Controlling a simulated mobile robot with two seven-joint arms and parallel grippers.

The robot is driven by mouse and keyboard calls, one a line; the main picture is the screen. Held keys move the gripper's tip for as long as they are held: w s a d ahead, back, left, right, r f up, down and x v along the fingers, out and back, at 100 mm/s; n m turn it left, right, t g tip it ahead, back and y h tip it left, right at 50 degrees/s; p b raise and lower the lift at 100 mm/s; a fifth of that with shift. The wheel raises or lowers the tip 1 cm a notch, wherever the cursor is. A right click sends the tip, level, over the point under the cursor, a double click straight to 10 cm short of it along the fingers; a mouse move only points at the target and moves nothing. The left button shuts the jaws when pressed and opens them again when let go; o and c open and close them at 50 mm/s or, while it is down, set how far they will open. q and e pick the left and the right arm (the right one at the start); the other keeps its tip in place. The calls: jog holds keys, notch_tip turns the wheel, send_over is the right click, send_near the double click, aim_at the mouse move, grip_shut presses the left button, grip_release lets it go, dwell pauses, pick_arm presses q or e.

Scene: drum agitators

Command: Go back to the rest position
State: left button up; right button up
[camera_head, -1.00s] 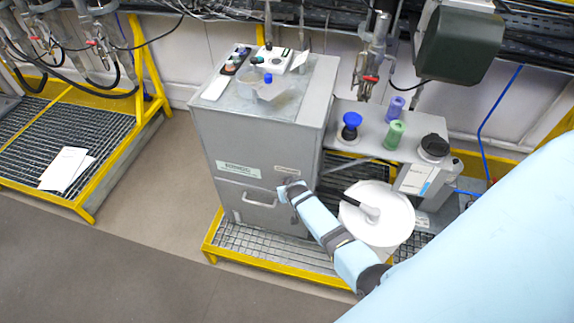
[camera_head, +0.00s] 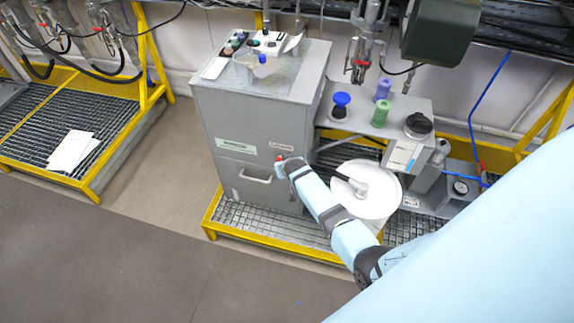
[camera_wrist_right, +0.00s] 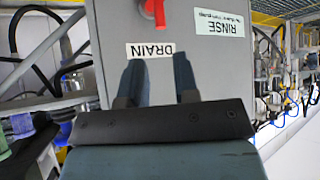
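My right gripper (camera_head: 280,166) is at the front of the grey cabinet (camera_head: 255,120), just below its upper right label. In the right wrist view my right gripper (camera_wrist_right: 160,72) has its two fingers apart with nothing between them. Beyond the fingertips is the cabinet front with a DRAIN label (camera_wrist_right: 151,50), a RINSE label (camera_wrist_right: 219,23) and a red handle (camera_wrist_right: 155,8), cut off by the frame's top. The labels appear upside down. In the head view a small red part (camera_head: 279,158) shows at the fingertips. My left gripper is not in view.
A drum with a white lid (camera_head: 385,200) stands right of the cabinet, close to my right arm. A shelf behind holds a blue-topped item (camera_head: 341,104), a green roll (camera_head: 380,114) and a purple roll (camera_head: 383,88). A yellow-edged grating lies below. The left foreground floor is clear.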

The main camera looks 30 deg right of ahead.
dwell(0.5)
jog(key=s+a+r+n+y, duration=0.1)
jog(key=s+a+r, duration=0.2)
jog(key=s, duration=0.7)
jog(key=s+a+r+n+t+y, duration=0.1)
jog(key=s+a+r, duration=0.3)
jog(key=s+a, duration=0.4)
jog(key=s+a+r+n+t+y, duration=0.1)
jog(key=s+a+r+n+y, duration=0.2)
jog(key=s, duration=1)
jog(key=shift+s+a+r, duration=0.25)
jog(key=shift+s+a, duration=0.15)
jog(key=shift+a, duration=0.85)
